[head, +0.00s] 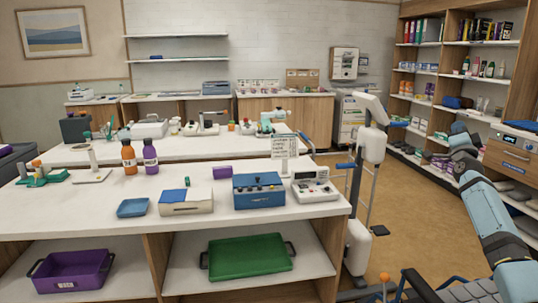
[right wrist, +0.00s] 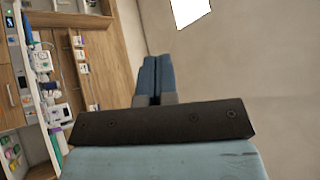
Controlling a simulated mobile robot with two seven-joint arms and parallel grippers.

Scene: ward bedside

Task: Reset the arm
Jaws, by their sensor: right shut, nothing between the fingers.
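My right arm, light blue, comes in from the lower right of the head view and reaches up in front of the shelving. Its gripper (head: 458,128) is raised over the open floor, well apart from the worktables. In the right wrist view the two blue fingers (right wrist: 158,62) lie together, shut with nothing between them. My left arm and left gripper do not show.
A white worktable (head: 80,221) carries bottles, trays and devices; a purple bin (head: 70,271) and green tray (head: 248,257) sit below. A white stand (head: 361,190) rises beside its right end. Tall shelving (head: 440,85) lines the right wall. Brown floor (head: 410,205) lies between.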

